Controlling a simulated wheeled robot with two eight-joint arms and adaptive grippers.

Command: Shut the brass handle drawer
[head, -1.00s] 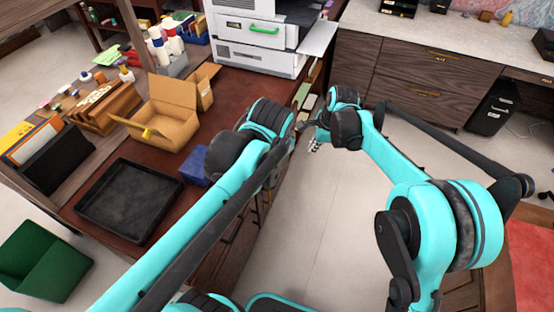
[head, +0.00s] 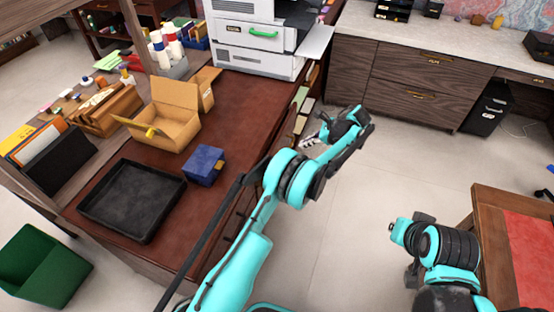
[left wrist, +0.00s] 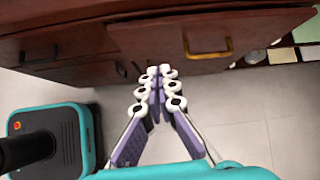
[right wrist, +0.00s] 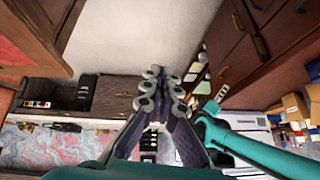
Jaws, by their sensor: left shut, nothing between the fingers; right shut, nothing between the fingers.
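In the left wrist view a dark red-brown drawer front (left wrist: 260,40) with a brass handle (left wrist: 207,46) stands out from the desk at a slight angle, seemingly partly open. My left gripper (left wrist: 160,72) is shut and empty, with its fingertips in front of the drawer's lower left part, left of the handle; I cannot tell whether they touch. In the head view the left gripper (head: 311,141) is beside the desk's right side, and the drawer is mostly hidden by my arm. My right gripper (right wrist: 165,78) is shut and empty, away from the desk over open floor.
The desk top (head: 240,115) holds a black tray (head: 135,200), a blue box (head: 204,165), a cardboard box (head: 165,120) and a printer (head: 255,40). Grey-wood cabinets (head: 415,75) stand at the back. A red-topped table (head: 530,250) is at the right. The floor between is clear.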

